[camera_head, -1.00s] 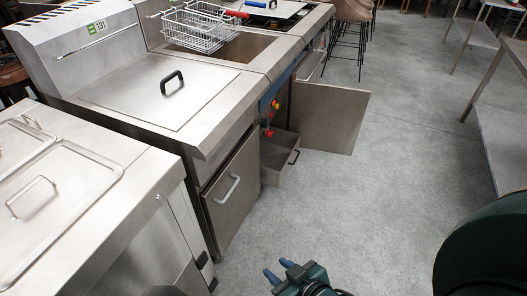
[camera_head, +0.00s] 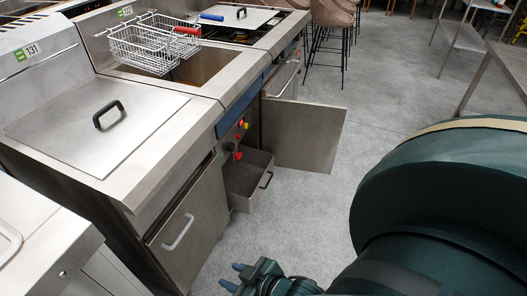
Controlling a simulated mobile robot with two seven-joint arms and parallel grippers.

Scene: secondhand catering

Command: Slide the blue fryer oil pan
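The oil pan (camera_head: 247,196) is a grey metal box with a black handle on its front. It sits low in the open cabinet of the fryer with the blue front panel (camera_head: 245,101) and sticks partly out of it. My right gripper (camera_head: 233,276) is at the bottom edge of the view, below and in front of the pan and apart from it. Its two bluish fingers are spread and nothing shows between them. My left gripper is not in view.
The fryer's cabinet door (camera_head: 303,135) stands open to the right of the pan. A closed cabinet door (camera_head: 190,228) is on its left. Wire baskets (camera_head: 150,43) rest on top. Stools (camera_head: 333,25) stand behind. The grey floor (camera_head: 300,215) before the pan is clear.

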